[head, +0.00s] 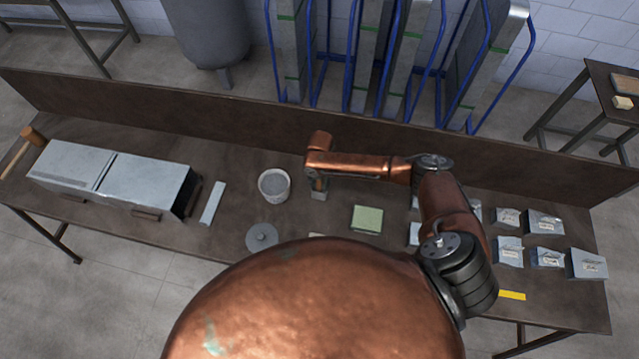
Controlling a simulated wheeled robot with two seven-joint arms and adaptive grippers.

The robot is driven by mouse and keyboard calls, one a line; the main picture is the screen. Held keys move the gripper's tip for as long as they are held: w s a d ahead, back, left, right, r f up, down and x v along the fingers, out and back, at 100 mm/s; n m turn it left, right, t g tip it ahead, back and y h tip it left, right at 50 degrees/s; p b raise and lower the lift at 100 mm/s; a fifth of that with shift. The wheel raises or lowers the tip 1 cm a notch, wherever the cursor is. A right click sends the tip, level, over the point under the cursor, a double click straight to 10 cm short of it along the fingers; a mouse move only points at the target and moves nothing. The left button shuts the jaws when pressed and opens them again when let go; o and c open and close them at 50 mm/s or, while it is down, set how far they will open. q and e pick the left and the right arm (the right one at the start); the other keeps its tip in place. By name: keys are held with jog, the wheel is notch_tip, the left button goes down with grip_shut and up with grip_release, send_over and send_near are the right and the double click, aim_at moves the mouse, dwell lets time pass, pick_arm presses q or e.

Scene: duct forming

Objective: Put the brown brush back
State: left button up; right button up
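My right arm reaches in over the table, and its gripper (318,186) points down just right of a white bucket (273,197) with a grey inside. The gripper is small and partly covered by the copper wrist, so I cannot tell whether it is open or shut. A small grey piece shows at its lower end; I cannot tell if it is a fingertip or a held thing. I cannot make out a brown brush for certain. A sliver of a pale brownish thing (317,235) shows behind my copper body, mostly hidden. My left gripper is not in view.
A round grey lid (262,238) and a green pad (367,219) lie on the dark table (110,232). Grey metal boxes (145,182) and a mallet (33,136) are left; several grey packets (508,251) are right. A raised back board (230,118) runs behind.

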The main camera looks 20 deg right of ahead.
notch_tip(320, 180, up, 12)
jog(key=shift+r+b, duration=0.1)
jog(key=shift+b, duration=0.6)
